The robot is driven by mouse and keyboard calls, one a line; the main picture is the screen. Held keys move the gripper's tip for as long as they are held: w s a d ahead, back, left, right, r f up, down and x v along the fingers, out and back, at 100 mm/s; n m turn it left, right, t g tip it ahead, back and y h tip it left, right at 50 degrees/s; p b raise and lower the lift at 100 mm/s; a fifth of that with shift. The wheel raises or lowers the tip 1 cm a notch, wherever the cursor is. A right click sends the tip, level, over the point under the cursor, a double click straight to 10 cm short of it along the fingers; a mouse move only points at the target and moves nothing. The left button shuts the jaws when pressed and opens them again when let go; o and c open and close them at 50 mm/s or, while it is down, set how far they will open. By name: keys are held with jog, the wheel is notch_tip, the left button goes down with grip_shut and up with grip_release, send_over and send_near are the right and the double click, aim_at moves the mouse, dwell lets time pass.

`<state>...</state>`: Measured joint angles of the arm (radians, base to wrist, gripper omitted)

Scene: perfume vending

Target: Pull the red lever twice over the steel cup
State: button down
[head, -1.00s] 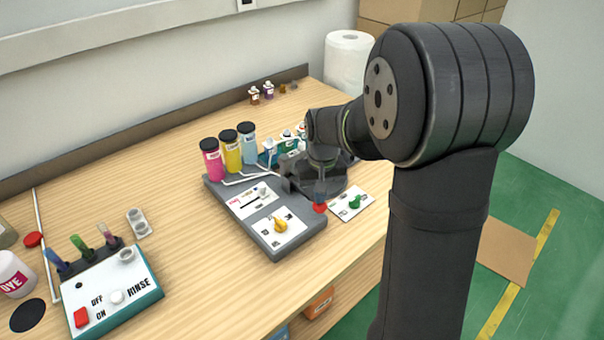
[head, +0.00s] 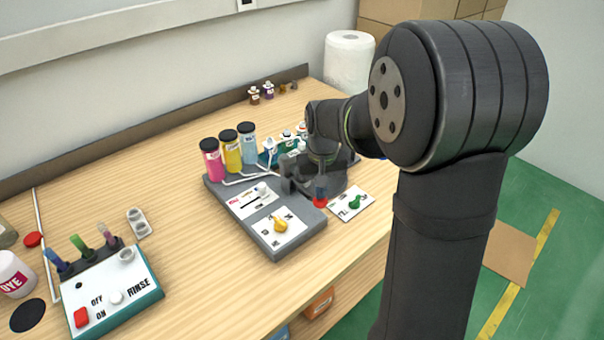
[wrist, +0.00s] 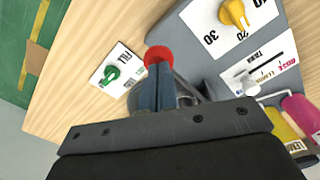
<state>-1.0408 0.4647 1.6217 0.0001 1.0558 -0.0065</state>
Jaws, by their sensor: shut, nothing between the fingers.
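The red lever's round knob (head: 319,202) shows at the right side of the grey dispenser, and also at the fingertips in the wrist view (wrist: 158,54). My gripper (head: 320,190) is shut and empty, its fingers pointing down at the knob. In the wrist view my gripper (wrist: 158,70) has its blue-grey tips against or just over the knob; I cannot tell if they press on it. A curved grey edge shows beside the fingers in the wrist view, but I cannot tell whether it is the steel cup. The lever's arm is mostly hidden.
The grey dispenser (head: 300,240) carries a yellow dial (head: 280,225) and pink, yellow and blue bottles. A white card with a green knob (head: 355,202) lies to the right. A rinse box (head: 148,278) stands at the left. The wood between them is clear.

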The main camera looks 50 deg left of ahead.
jog(key=shift+r, duration=3.15)
jog(key=shift+f, duration=2.4)
